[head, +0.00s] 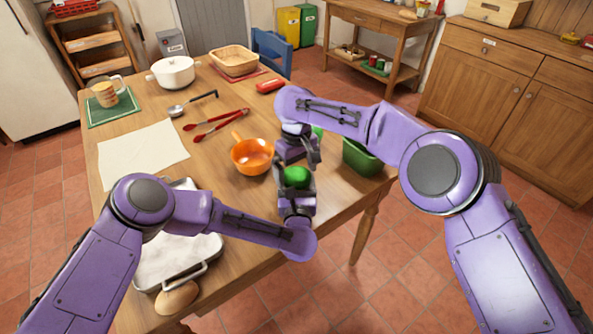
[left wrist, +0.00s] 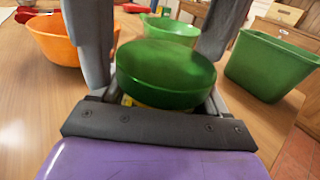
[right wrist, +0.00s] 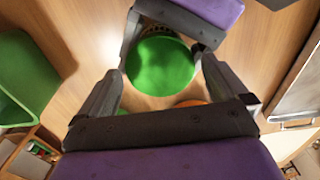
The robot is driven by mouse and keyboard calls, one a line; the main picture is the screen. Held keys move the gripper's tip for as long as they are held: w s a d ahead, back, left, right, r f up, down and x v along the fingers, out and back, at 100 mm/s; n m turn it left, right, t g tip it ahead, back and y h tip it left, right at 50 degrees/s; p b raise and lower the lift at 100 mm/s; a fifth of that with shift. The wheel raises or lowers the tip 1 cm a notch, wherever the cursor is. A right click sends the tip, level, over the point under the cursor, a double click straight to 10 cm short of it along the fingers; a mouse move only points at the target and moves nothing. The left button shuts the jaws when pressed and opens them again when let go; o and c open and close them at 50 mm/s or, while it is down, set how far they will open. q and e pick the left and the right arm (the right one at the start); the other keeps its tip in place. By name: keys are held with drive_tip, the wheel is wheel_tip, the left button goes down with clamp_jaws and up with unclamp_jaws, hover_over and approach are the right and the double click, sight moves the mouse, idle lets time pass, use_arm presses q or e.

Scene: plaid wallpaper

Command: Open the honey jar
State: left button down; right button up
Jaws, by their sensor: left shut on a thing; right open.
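The honey jar's round green lid (head: 297,176) shows at the right side of the table. My left gripper (head: 296,187) is shut on the jar below the lid. In the left wrist view the lid (left wrist: 165,72) fills the space between the fingers, and a bit of yellow shows beneath it; most of the jar body is hidden. My right gripper (head: 303,157) is open just beyond and above the lid. In the right wrist view the lid (right wrist: 160,66) lies between its spread fingertips, with no clear contact visible.
An orange pan (head: 252,156) stands just left of the jar. A green bin (head: 365,158) stands to the right near the table edge. A light green bowl (left wrist: 172,28) is behind the jar. Red tongs (head: 216,122), a ladle and a white sheet (head: 140,158) lie farther left.

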wheel_tip(320, 180, up, 4)
drive_tip(key=shift+r, duration=0.1)
drive_tip(key=shift+w+r+m, duration=0.2)
drive_tip(key=shift+r+m, duration=0.9)
drive_tip(key=shift+r, duration=0.15)
drive_tip(key=m, duration=0.2)
drive_tip(key=r+m, duration=0.1)
drive_tip(key=m, duration=0.1)
drive_tip(key=shift+s, duration=0.2)
drive_tip(key=m, duration=0.2)
drive_tip(key=shift+s+f+m, duration=0.1)
drive_tip(key=shift+f+m, duration=0.05)
drive_tip(key=shift+m, duration=0.15)
wheel_tip(320, 180, down, 8)
drive_tip(key=shift+c, duration=0.3)
